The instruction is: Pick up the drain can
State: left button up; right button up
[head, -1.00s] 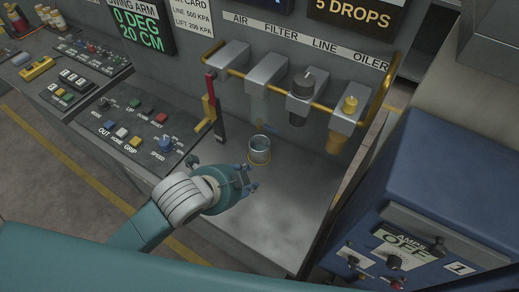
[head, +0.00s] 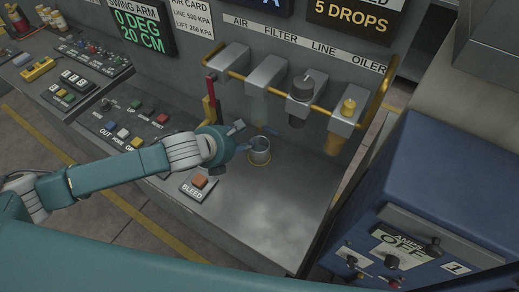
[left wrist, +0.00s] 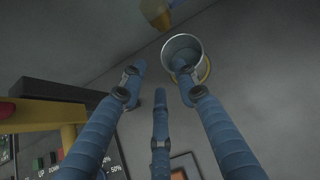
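The drain can (head: 260,151) is a small, open-topped grey metal cup. It stands upright on the grey bench top within a yellow ring, below the filter. In the left wrist view the can (left wrist: 186,46) is at the upper right, beyond the tip of one blue finger. My left gripper (head: 238,146) is just left of the can in the head view. Its three blue fingers are spread with nothing between them in the left wrist view (left wrist: 160,75). The can is not between them; whether a finger touches it I cannot tell. My right gripper is not in view.
An orange BLEED button (head: 199,182) lies below my left gripper. Filter and oiler units hang on a yellow rail (head: 300,100) above the can. The bench right of the can is clear.

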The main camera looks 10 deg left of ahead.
aim_at(260, 153)
pick_arm(q)
jog(key=x, duration=0.1)
jog(key=p+x, duration=0.1)
jog(key=x, duration=0.1)
jog(key=p+x, duration=0.1)
jog(key=x, duration=0.1)
jog(key=shift+s+f, duration=0.25)
jog(key=shift+s, duration=0.05)
jog(key=shift+w+d+f, duration=0.15)
jog(key=shift+w+f, duration=0.15)
jog(key=shift+f, duration=0.05)
jog(key=shift+s, duration=0.1)
jog(key=c, duration=0.8)
